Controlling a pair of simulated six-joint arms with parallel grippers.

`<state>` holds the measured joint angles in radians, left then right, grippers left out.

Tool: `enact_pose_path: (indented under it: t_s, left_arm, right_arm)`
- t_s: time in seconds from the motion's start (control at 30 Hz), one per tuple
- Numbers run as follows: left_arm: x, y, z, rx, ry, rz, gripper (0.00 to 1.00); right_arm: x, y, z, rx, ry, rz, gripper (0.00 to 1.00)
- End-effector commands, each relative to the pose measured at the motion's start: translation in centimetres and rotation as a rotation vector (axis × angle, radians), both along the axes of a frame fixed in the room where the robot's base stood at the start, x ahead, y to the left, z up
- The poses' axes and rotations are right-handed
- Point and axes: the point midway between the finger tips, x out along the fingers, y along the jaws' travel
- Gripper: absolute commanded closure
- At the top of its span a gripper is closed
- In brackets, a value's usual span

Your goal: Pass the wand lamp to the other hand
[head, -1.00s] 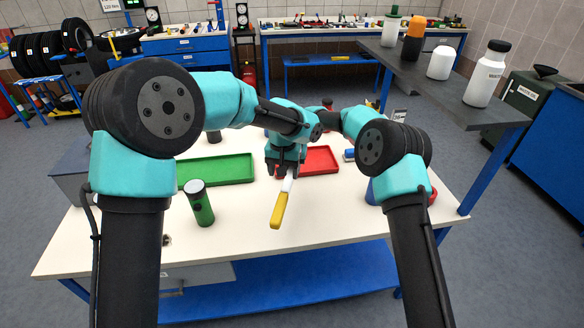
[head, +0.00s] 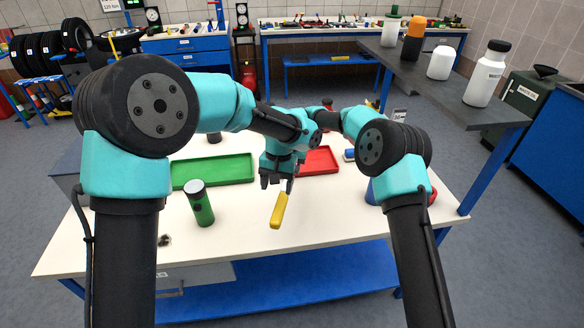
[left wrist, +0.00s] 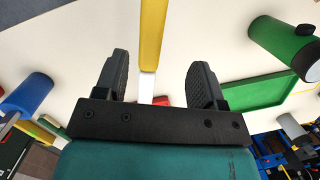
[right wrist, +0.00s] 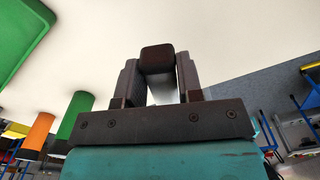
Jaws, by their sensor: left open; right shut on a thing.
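The wand lamp has a yellow part (head: 279,210) that hangs out over the front middle of the table in the head view. In the left wrist view its yellow part (left wrist: 153,30) and white part (left wrist: 147,88) lie between the spread fingers of my left gripper (left wrist: 158,82), with gaps at both sides. My left gripper is open; it also shows in the head view (head: 276,184). My right gripper (right wrist: 160,80) is shut on the lamp, whose dark end (right wrist: 157,58) shows between its fingers. In the head view my left arm hides the right gripper.
A green torch (head: 201,205) stands upright on the white table (head: 330,222), left of the lamp. Behind are a green tray (head: 222,170) and a red tray (head: 319,160). Bottles stand on the dark shelf (head: 446,88) at right.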

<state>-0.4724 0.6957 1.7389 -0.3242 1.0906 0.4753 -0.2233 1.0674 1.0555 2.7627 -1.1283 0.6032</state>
Motion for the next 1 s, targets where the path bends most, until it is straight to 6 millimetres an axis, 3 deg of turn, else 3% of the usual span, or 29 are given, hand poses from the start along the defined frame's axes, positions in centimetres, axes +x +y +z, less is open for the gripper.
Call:
enact_pose_path:
  t_s: [0.2,0.5,0.7,1.0]
  left_arm:
    - [-6.4,2.4,-3.5,0.079,0.210,-0.046,0.36]
    - [-12.0,4.7,-5.6,0.138,0.393,-0.084,0.36]
    - [-14.4,6.1,-7.9,0.116,0.456,-0.082,0.36]
    - [-15.3,7.6,-13.3,-0.033,0.400,-0.020,0.36]
  right_arm:
    - [0.0,0.0,0.0,0.000,0.000,0.000,0.97]
    - [0.0,0.0,0.0,0.000,0.000,0.000,0.97]
    - [0.0,0.0,0.0,0.000,0.000,0.000,0.97]
    - [0.0,0.0,0.0,0.000,0.000,0.000,0.97]
